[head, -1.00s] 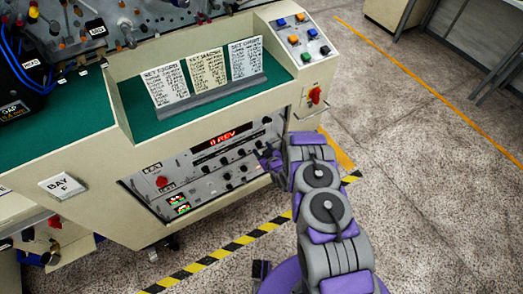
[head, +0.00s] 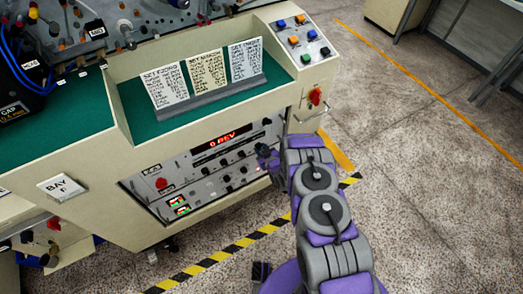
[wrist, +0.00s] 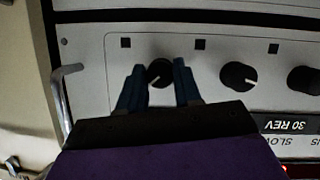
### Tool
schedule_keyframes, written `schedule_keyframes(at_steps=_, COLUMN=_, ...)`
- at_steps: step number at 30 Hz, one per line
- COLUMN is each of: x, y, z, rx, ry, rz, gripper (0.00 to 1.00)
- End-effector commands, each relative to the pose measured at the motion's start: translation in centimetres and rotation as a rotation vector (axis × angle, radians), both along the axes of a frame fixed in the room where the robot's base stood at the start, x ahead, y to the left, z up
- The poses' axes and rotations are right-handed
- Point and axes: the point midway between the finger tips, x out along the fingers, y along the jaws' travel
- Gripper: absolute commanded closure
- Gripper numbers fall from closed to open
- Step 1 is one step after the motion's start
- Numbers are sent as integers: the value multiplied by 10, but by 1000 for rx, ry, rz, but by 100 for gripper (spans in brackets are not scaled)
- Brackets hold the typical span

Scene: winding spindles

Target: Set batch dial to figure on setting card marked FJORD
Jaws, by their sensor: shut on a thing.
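My gripper (wrist: 160,85) has its two fingers on either side of a black knob (wrist: 160,72) with a white pointer line, and is shut on it. In the head view my gripper (head: 268,157) is at the right end of the control panel (head: 190,185), and the arm hides part of that panel. The leftmost setting card (head: 166,87) has a heading that seems to read FJORD; its figures are too small to read. A red display (head: 214,138) on the panel shows a reading ending in REV, its digits unclear.
Two more cards, a middle one (head: 209,69) and a right one (head: 246,59), stand on the green shelf. Another black knob (wrist: 238,76) is close beside the gripped one. A metal handle (wrist: 62,95) is at the panel's edge.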

Motion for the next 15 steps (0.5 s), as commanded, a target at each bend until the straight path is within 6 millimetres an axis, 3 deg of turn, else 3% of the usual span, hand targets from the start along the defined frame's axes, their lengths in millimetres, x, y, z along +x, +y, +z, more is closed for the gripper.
schedule_keyframes(at_steps=3, x=0, y=1, z=0, rx=0, ry=1, rz=2, gripper=97)
schedule_keyframes(at_steps=15, x=1, y=-1, z=1, rx=86, ry=59, rz=1, gripper=97)
